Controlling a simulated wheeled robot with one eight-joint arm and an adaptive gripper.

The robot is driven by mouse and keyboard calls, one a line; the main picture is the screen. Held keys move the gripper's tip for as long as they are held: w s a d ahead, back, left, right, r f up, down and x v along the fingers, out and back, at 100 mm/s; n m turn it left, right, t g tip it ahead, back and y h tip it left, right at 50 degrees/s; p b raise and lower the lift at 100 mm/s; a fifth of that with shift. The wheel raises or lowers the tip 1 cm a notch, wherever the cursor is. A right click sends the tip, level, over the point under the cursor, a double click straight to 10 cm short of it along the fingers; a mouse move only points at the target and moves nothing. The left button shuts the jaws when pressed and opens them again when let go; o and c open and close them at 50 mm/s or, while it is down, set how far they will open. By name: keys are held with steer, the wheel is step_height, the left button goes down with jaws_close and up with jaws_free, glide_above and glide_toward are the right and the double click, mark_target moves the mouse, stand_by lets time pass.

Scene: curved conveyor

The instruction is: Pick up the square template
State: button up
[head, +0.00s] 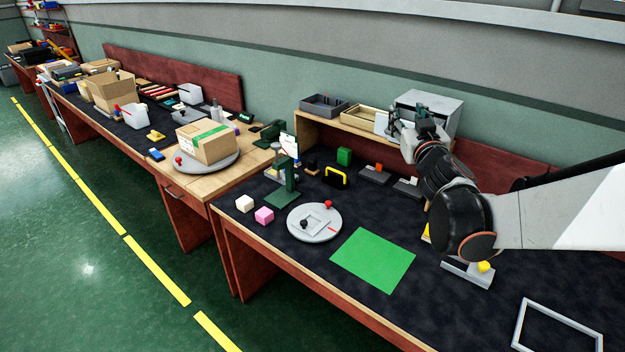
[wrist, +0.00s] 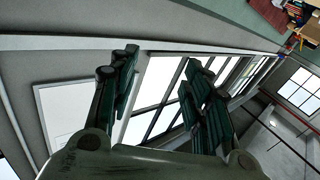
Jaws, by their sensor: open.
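An open, light grey square frame (head: 517,334) lies at the bench's lower right, partly near the picture's edge. I cannot tell for sure which of the two is the square template. My gripper (head: 420,110) is raised in front of the shelf, far from both. In the wrist view my gripper (wrist: 158,68) has its dark green fingers apart with nothing between them, and neither square piece shows.
A green sheet (head: 373,260) lies between the disc and the frame. A low fixture with a yellow knob (head: 466,274) stands under my arm. The shelf (head: 345,128) bears trays.

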steer(key=w+a+f+n+g+y, duration=0.25)
steer(key=a+f+y, duration=0.2)
steer(key=f, duration=0.25)
steer(key=w+a+f+n+g+y, duration=0.1)
steer(key=w+a+f+n+y, duration=0.3)
steer(key=f, duration=0.3)
steer(key=n+g+y, duration=0.2)
steer(key=g, duration=0.5)
glide_toward(306, 223)
steer(key=a+f+b, duration=0.1)
steer(key=w+a+f+b, duration=0.1)
steer(key=shift+w+a+f+h, duration=0.15)
steer(key=shift+w+a+h, duration=0.1)
steer(key=shift+w+a, duration=0.1)
steer(key=shift+w+r+b+x, duration=0.15)
steer(key=shift+b+x, duration=0.25)
steer(key=shift+x, duration=0.55)
steer(key=shift+r+b+x, duration=0.25)
steer(key=shift+b+x, duration=0.1)
steer(key=shift+x, duration=0.65)
steer(key=shift+w+r+b+x, duration=0.15)
steer(key=shift+b+x, duration=0.25)
steer(key=shift+x, duration=0.55)
steer(key=shift+a+r, duration=0.1)
steer(key=shift+r, duration=0.05)
jaws_close()
